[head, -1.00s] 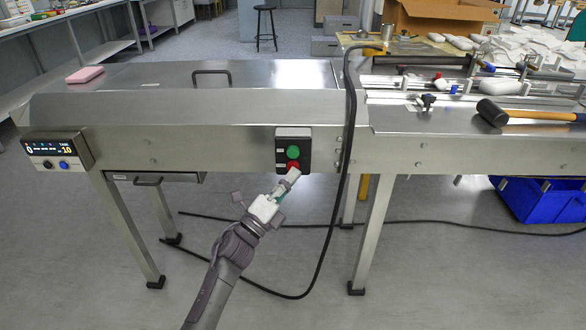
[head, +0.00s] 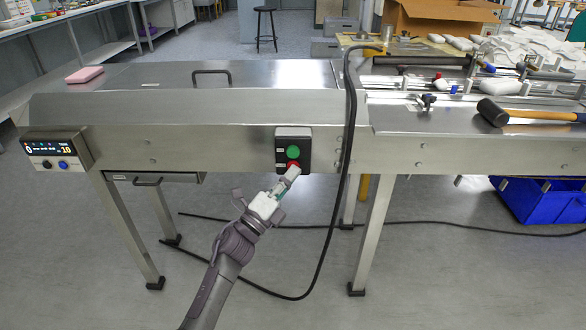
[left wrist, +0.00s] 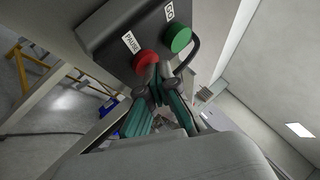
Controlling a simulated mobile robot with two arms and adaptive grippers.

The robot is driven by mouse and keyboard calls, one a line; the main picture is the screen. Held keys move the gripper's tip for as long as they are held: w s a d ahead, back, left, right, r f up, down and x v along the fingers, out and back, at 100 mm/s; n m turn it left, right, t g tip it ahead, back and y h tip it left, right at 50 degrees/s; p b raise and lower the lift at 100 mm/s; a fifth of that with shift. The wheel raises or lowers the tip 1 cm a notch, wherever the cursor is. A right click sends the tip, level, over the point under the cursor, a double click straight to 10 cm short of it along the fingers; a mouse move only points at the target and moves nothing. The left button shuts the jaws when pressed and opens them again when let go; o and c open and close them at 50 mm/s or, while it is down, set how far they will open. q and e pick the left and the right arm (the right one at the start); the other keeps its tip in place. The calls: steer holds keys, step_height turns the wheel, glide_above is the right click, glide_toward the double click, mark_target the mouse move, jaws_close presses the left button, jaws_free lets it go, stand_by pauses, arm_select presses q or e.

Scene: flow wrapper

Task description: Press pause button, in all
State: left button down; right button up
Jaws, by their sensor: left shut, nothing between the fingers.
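The control box (head: 293,143) is mounted on the front face of the steel machine. It carries a green button (head: 293,152) above a red button (head: 292,166). In the left wrist view the red pause button (left wrist: 143,60) has a "PAUSE" label and the green button (left wrist: 177,38) a "GO" label. My left gripper (head: 293,172) is shut and empty, with its tips at the red button and covering its lower part. In the left wrist view the fingertips (left wrist: 160,72) overlap the red button's edge; I cannot tell if they press it. My right gripper is not in view.
A black cable (head: 338,200) hangs from the machine just right of the control box. A display panel (head: 55,152) sits at the machine's left end. A mallet (head: 493,113) lies on the right deck, with a blue crate (head: 540,200) below. The floor before the machine is mostly free.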

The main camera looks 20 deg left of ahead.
arm_select(q)
steer(key=shift+s, duration=0.25)
steer(key=s+d+p, duration=0.1)
steer(key=s+p, duration=0.1)
steer(key=s, duration=0.4)
steer(key=shift+d, duration=0.4)
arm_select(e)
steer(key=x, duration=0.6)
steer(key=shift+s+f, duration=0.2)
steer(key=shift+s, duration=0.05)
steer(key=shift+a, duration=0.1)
